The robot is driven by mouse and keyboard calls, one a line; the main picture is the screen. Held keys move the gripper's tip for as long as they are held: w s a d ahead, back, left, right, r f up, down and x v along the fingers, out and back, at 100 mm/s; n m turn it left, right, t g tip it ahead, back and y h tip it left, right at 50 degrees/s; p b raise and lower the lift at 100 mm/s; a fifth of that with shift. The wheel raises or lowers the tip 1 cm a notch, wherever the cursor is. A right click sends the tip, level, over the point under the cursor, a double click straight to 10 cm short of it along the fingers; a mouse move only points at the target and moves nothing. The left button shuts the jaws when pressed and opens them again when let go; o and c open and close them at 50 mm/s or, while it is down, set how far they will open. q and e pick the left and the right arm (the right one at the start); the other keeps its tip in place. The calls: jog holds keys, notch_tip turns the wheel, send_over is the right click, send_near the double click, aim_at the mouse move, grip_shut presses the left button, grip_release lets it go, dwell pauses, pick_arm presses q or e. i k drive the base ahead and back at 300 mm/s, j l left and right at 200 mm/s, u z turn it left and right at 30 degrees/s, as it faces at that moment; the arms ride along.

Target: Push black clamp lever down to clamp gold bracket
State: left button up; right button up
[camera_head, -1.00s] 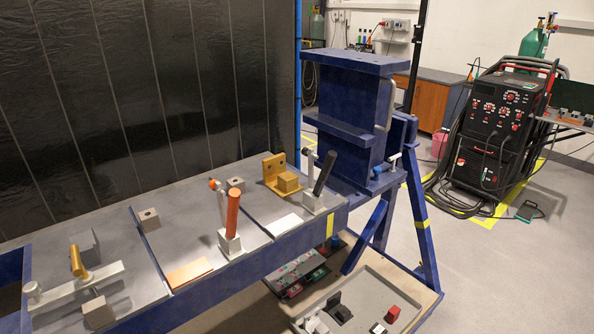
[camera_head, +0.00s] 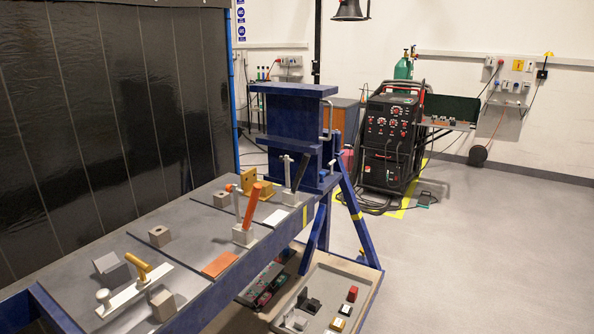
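The black clamp lever (camera_head: 301,171) stands up at a tilt on its light metal clamp base (camera_head: 291,198), near the far right end of the blue jig table. The gold bracket (camera_head: 262,183) sits on the table just left of that clamp, partly hidden behind the orange lever and the clamp. I cannot tell whether the clamp touches the bracket. Neither of my grippers shows in the head view.
An orange-handled clamp (camera_head: 251,205) and a yellow-handled clamp (camera_head: 137,267) stand nearer on the table. A blue upright frame (camera_head: 292,130) rises at the table's far end. A lower tray (camera_head: 330,290) holds small blocks. Open floor lies to the right.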

aim_at(306, 158)
jog(key=i+l, duration=0.65)
jog(key=l, duration=0.2)
jog(key=i+l+u, duration=0.1)
jog(key=i+l, duration=0.25)
